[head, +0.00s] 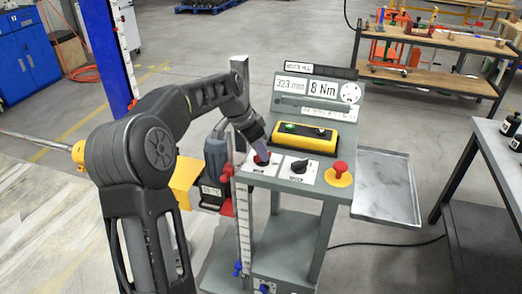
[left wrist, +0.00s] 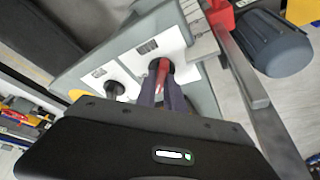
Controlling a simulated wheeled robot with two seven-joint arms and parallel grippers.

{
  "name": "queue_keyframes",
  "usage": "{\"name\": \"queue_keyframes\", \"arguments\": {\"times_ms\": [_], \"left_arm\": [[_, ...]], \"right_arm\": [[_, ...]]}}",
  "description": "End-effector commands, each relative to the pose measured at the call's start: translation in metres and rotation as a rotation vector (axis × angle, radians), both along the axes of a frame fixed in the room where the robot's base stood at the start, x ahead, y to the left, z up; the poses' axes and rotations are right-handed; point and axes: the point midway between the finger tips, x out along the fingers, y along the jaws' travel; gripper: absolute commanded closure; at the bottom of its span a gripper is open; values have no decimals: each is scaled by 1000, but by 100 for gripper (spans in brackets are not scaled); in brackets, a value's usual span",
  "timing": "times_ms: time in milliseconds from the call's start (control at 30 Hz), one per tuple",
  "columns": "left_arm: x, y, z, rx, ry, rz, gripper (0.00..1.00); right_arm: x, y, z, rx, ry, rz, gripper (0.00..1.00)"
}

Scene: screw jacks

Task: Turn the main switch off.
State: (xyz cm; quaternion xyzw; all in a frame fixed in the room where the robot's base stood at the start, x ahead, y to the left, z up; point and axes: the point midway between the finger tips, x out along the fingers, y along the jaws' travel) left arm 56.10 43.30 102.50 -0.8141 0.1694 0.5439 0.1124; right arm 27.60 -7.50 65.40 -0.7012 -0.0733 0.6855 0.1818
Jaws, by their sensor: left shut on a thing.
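The main switch (head: 262,160) is a red rotary knob on a white plate at the left of the grey console's sloped panel (head: 316,187). It also shows in the left wrist view (left wrist: 162,68), where its red handle lies between my fingers. My left gripper (head: 260,152) reaches down from the upper left and is shut on this red knob. The fingers hide part of the knob and its plate, and the label is too small to read. My right gripper is in neither view.
A black rotary knob (head: 299,166) sits just right of the switch, then a red mushroom button (head: 340,168) on yellow. A yellow button box (head: 302,138) and a display panel (head: 316,92) stand behind. A metal tray (head: 385,185) is at the right.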

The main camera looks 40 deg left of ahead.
Motion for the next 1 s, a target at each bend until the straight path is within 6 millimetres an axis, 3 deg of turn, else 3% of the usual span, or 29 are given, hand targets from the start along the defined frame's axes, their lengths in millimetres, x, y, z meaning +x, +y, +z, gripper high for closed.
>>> {"name": "queue_keyframes", "arguments": {"times_ms": [600,1000], "left_arm": [[3,3,4,-1,-2,-577,100],[4,4,2,3,-4,-807,100]], "right_arm": [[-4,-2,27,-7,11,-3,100],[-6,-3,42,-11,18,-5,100]]}}
